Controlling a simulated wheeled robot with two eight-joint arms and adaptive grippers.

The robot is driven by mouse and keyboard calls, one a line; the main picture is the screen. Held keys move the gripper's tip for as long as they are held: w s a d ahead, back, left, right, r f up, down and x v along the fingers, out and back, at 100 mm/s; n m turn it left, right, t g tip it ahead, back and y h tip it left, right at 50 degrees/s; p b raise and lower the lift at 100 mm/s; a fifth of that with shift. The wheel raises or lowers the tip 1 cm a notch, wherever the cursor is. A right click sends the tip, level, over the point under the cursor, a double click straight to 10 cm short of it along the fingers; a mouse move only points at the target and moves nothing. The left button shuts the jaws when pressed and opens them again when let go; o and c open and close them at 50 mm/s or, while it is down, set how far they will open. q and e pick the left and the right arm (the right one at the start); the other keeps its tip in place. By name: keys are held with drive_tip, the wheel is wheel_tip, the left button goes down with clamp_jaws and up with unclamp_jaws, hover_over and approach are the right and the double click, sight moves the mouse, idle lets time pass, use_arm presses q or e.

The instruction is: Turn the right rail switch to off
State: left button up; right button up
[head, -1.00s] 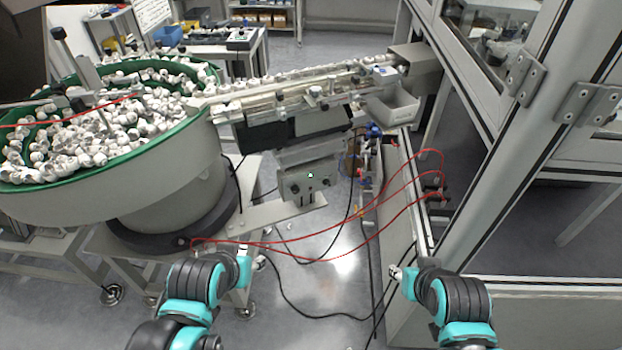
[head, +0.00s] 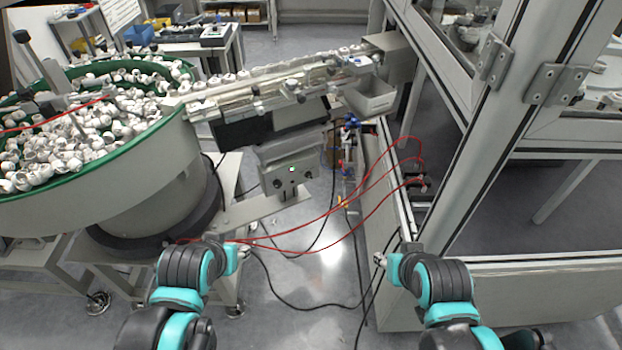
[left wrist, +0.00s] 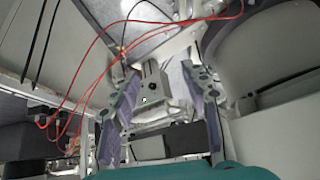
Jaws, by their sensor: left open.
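The grey rail control box (head: 268,170) hangs below the feeder rail in the head view, with a small lit green-white light (head: 292,168). Two dark knobs sit on its face, a left one (head: 277,183) and a right one (head: 307,173); their exact settings are too small to read. My left gripper (head: 243,251) is in front of and below the box, apart from it. In the left wrist view its fingers (left wrist: 163,100) are spread and empty, with a grey box-like part (left wrist: 152,82) beyond them. My right gripper (head: 380,259) is low beside the cell frame; its fingers are unclear.
A green-rimmed bowl (head: 190,115) full of white caps stands at left. The feeder rail (head: 290,85) runs above the box. Red tubes (head: 330,212) cross between the arms and the box. A cell frame (head: 480,150) stands at right. Open floor shows below the box.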

use_arm(q)
drive_tip(key=w+d+f+m+t+y+p, duration=0.1)
drive_tip(key=w+d+y, duration=0.2)
drive_tip(key=w, duration=1)
drive_tip(key=w+d+m+t+y, duration=0.1)
drive_tip(key=w+d+y, duration=0.1)
drive_tip(key=w, duration=1)
drive_tip(key=m+t+y+b, duration=0.1)
drive_tip(key=t+y, duration=0.2)
drive_tip(key=t, duration=0.4)
approach(311, 177)
drive_tip(key=x, duration=0.7)
drive_tip(key=shift+w+a+f, duration=0.15)
drive_tip(key=shift+w+a, duration=0.1)
drive_tip(key=shift+w, duration=0.1)
drive_tip(key=shift+w+a, duration=0.2)
drive_tip(key=shift+w, duration=0.25)
drive_tip(key=shift+c, duration=0.3)
